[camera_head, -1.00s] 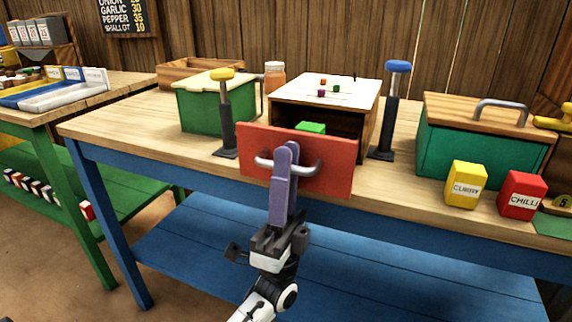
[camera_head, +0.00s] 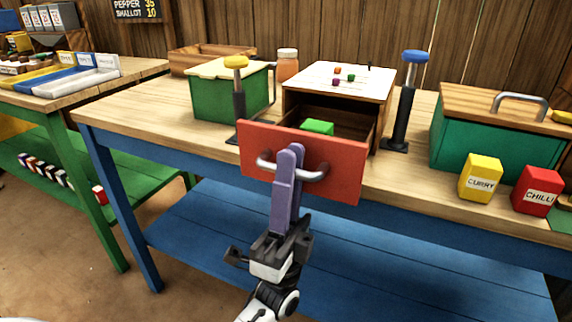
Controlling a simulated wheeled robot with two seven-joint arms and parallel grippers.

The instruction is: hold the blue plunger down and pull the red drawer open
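The red drawer (camera_head: 338,185) stands pulled out from its white-topped cabinet (camera_head: 335,93), and a green block (camera_head: 317,127) shows inside it. My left gripper (camera_head: 289,166) has its purple fingers at the drawer's grey bar handle (camera_head: 315,176) and appears shut on it. The fingers hide the handle's middle. The blue plunger (camera_head: 414,57) stands upright on a dark post to the right of the cabinet, with nothing touching its knob. My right gripper is not in view.
A yellow-knobbed plunger (camera_head: 236,62) stands left of the drawer, near a green box (camera_head: 222,98). At right are a teal box (camera_head: 470,140) with a wooden lid, a yellow curry box (camera_head: 481,178) and a red chilli box (camera_head: 537,190). The wooden tabletop (camera_head: 410,168) is bare between plunger and curry.

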